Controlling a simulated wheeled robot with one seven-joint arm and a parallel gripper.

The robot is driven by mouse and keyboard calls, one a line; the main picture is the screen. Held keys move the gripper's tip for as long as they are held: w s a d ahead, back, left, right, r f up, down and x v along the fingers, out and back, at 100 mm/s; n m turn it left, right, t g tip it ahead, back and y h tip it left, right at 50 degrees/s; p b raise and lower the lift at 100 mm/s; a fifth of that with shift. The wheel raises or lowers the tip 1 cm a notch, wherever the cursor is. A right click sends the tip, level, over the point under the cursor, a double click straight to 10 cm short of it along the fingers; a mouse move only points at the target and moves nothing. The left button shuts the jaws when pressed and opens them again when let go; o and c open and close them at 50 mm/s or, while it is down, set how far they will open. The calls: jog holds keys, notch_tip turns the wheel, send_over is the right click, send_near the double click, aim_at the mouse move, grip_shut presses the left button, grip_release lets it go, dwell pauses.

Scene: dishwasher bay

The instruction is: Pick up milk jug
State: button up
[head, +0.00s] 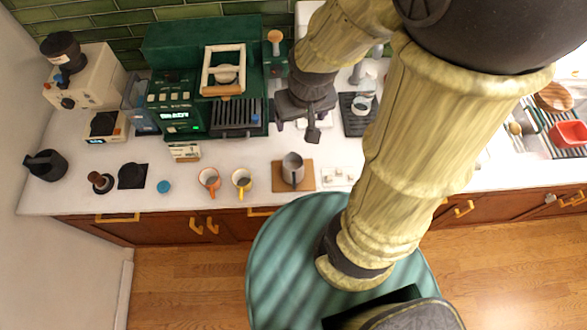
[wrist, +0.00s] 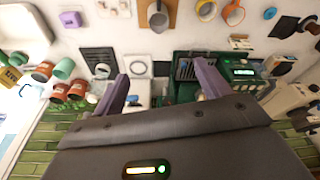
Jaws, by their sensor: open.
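The milk jug, a grey metal jug (head: 292,167) with a handle on its near side, stands upright on a small wooden board (head: 306,185) at the counter's front. In the wrist view the jug (wrist: 158,18) shows at the top edge, on the same board (wrist: 172,7). My gripper (head: 305,124) hangs above the counter in front of the green coffee machine, higher and farther back than the jug. Its two fingers (wrist: 162,84) are spread apart with nothing between them. The gripper and jug are apart.
A green coffee machine (head: 185,90) stands behind. Orange (head: 209,180) and yellow (head: 242,180) cups stand left of the jug. A small white tray (head: 338,177) lies close on its right, and a black mat (head: 357,120) with a cup lies behind that. The counter's front edge is near.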

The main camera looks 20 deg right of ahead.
jog(key=shift+f, duration=0.15)
jog(key=c, duration=0.5)
jog(key=shift+f+b, duration=0.35)
jog(key=shift+b, duration=0.15)
jog(key=c, duration=0.3)
jog(key=s+b+x, duration=0.1)
jog(key=b+x, duration=0.3)
jog(key=s+b+x, duration=0.1)
jog(key=b+x, duration=0.4)
jog(key=s+b+x, duration=0.1)
jog(key=b+x, duration=0.4)
jog(key=shift+f, duration=0.45)
jog(key=shift+c, duration=0.4)
jog(key=shift+r, duration=0.1)
jog(key=shift+s+a, duration=0.1)
jog(key=shift+a, duration=0.05)
